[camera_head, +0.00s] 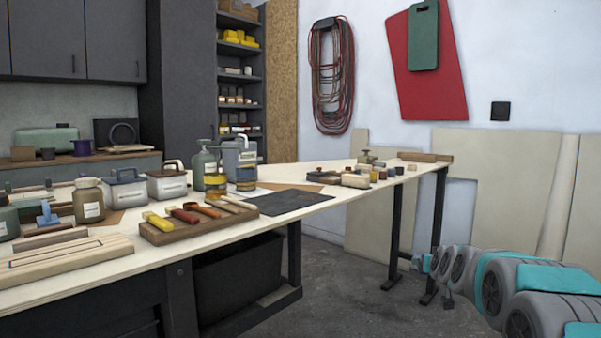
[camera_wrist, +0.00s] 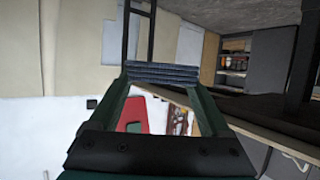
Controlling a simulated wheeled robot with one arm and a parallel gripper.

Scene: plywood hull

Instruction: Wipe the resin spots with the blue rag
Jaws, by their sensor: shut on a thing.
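My gripper (camera_wrist: 162,82) is shut on a folded, layered, dark blue-grey cloth, the blue rag (camera_wrist: 162,70), gripped across the fingertips in the wrist view. In the head view my arm reaches in from the lower right, and my gripper (camera_head: 422,262) is beside the long workbench (camera_head: 130,262), over open floor and clear of the top. The rag cannot be made out there. I cannot make out any resin spots in either view.
The bench holds a wooden tool tray (camera_head: 172,234), a dark mat (camera_head: 286,202), jars and metal cans (camera_head: 167,184). Slatted wood (camera_head: 65,262) lies at the near left. A black bin (camera_head: 238,275) stands underneath. Bare floor (camera_head: 350,300) lies between bench and arm; panels (camera_head: 492,190) lean behind.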

